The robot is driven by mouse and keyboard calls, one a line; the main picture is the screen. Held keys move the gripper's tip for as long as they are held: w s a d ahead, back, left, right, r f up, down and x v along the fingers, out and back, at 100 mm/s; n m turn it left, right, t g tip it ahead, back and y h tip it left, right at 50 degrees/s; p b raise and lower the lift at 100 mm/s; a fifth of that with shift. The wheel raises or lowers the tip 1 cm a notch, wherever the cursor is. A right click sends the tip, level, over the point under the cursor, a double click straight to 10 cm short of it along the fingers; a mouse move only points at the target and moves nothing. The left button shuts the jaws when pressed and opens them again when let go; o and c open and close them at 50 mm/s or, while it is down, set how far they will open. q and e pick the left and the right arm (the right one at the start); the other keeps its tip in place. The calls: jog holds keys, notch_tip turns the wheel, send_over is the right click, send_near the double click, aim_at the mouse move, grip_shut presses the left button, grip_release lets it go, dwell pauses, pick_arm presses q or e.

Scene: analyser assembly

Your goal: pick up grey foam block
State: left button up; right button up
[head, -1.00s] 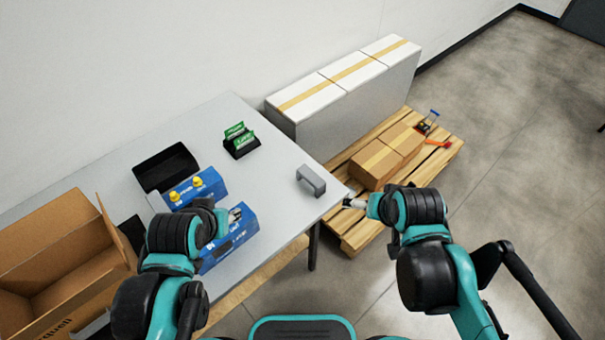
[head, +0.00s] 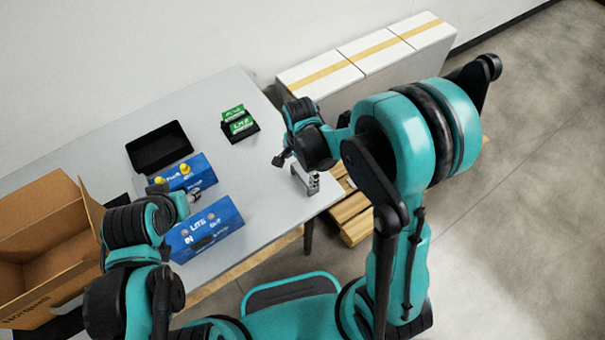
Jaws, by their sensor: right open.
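The grey foam block (head: 298,171) is on the table near its right end, mostly hidden behind my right gripper and wrist. My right gripper (head: 311,181) is open and reaches down at the block from above. One metallic finger shows beside the block's right side; whether it touches cannot be told. My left gripper (head: 192,196) is by the two blue boxes, largely hidden by its own wrist, and its jaws cannot be made out.
Two blue boxes (head: 207,230) (head: 198,172), a black tray (head: 159,148) and green packs in a black holder (head: 239,123) are on the table (head: 218,96). An open carton (head: 48,235) is at left. White cartons (head: 370,52) and a wooden pallet (head: 352,214) are beyond the right end.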

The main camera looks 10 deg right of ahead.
aim_at(302, 175)
jog(key=f, duration=0.2)
jog(key=f+b, duration=0.1)
jog(key=f, duration=0.1)
jog(key=f+b, duration=0.1)
jog(key=f, duration=0.1)
jog(key=shift+w+d, duration=0.1)
jog(key=shift+d, duration=0.2)
jog(key=shift+r, duration=0.15)
jog(key=c, duration=0.6)
jog(key=shift+r, duration=0.1)
